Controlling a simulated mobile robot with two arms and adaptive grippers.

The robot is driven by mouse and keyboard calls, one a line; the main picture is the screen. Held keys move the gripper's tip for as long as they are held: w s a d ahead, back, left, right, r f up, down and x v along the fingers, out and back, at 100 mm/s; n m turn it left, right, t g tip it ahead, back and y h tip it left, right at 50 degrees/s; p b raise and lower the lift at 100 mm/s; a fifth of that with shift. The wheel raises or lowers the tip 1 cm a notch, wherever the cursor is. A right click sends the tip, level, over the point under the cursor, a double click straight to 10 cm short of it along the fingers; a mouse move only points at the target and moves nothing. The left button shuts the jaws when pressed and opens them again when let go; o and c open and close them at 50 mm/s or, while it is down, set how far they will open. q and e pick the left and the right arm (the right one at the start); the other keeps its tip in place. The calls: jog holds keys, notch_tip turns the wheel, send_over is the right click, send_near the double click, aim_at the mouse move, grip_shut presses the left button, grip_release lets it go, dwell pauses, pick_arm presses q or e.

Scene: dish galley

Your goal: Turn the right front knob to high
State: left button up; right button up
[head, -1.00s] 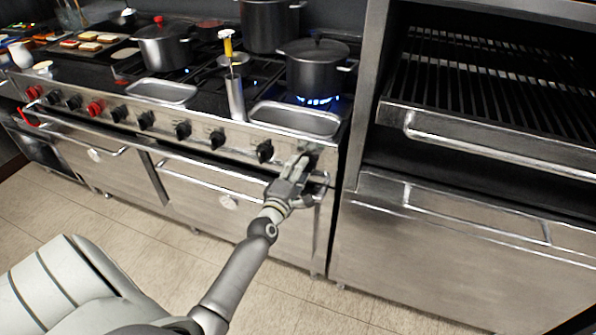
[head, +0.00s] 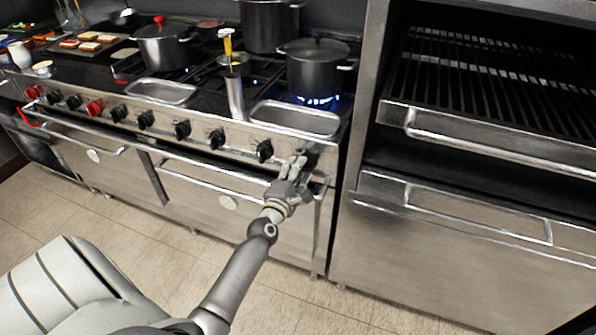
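The stove's front panel (head: 240,138) carries a row of knobs. The rightmost knob that shows clearly is black (head: 264,151). My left gripper (head: 297,162) is just right of it, with its fingers up against the right end of the panel. The gripper covers that spot, so I cannot tell whether a knob is between the fingers or whether they are shut. Blue flames (head: 316,100) burn under the lidded pot (head: 314,68) at the front right burner. My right gripper is not in view.
An oven door handle (head: 225,172) runs below the panel, close under my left gripper. A steel broiler cabinet with a rack handle (head: 480,148) stands to the right. Metal trays (head: 295,118) lie along the stove's front edge. The tiled floor (head: 150,240) in front is clear.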

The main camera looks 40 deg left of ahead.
pick_arm(q)
jog(key=o, duration=0.4)
jog(key=shift+c, duration=0.2)
jog(key=v, duration=1.2)
jog(key=s+d+f+m+g+h, duration=0.25)
jog(key=s+d+f+m, duration=0.2)
jog(key=f, duration=0.65)
jog(key=s+d+f+m+g+h+p, duration=0.1)
jog(key=s+d+f+m+g, duration=0.3)
jog(key=f, duration=0.7)
jog(key=s+d+f+m+g+h, duration=0.15)
jog(key=s+f+m, duration=0.35)
jog(key=f, duration=0.6)
jog(key=s+d+f+m+g, duration=0.1)
jog(key=s+f+m+g, duration=0.3)
jog(key=s, duration=0.9)
jog(key=s+d+f+m+g, duration=0.1)
jog(key=s+f+m+g, duration=0.3)
jog(key=s+f+m, duration=0.5)
jog(key=s+f, duration=0.1)
jog(key=s, duration=0.3)
jog(key=shift+s+d+f+y+p, duration=0.2)
jog(key=shift+s+f+y+p, duration=0.1)
jog(key=shift+s+f, duration=0.1)
